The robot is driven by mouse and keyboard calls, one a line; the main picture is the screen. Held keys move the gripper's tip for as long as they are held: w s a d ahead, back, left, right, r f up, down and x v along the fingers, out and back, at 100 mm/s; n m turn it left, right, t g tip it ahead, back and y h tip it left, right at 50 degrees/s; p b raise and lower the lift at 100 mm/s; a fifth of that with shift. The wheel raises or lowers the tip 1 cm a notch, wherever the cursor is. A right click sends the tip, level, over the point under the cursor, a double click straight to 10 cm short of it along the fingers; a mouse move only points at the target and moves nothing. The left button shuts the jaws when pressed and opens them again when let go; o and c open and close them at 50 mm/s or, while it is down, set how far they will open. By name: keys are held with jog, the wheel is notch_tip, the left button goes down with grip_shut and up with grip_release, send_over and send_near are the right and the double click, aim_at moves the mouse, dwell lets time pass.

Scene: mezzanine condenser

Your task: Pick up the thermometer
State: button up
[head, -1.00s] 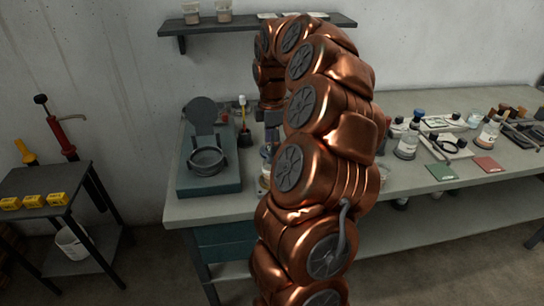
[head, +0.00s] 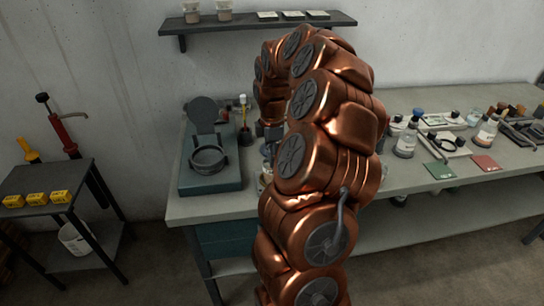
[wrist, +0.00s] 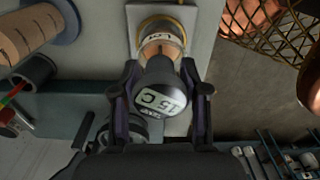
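The thermometer shows in the wrist view as a dark round head with a pale display (wrist: 160,100) reading 15 C. It stands over a glass jar (wrist: 160,35) with a tan content and a label; its lower part is hidden by its head. My gripper (wrist: 160,85) has one finger on each side of the head, spread wide. The fingers are very near the head; I cannot see clear contact. In the head view my copper arm hides the thermometer and most of the gripper.
The grey bench (head: 220,207) holds a teal device with a round ring (head: 208,160) left of my arm. Bottles (head: 406,140) and a green card (head: 439,171) stand to the right. A wall shelf (head: 260,23) is behind. A wire basket (wrist: 265,25) shows in the wrist view.

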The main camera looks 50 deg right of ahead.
jog(key=c, duration=0.5)
jog(key=shift+r, duration=0.1)
grip_shut()
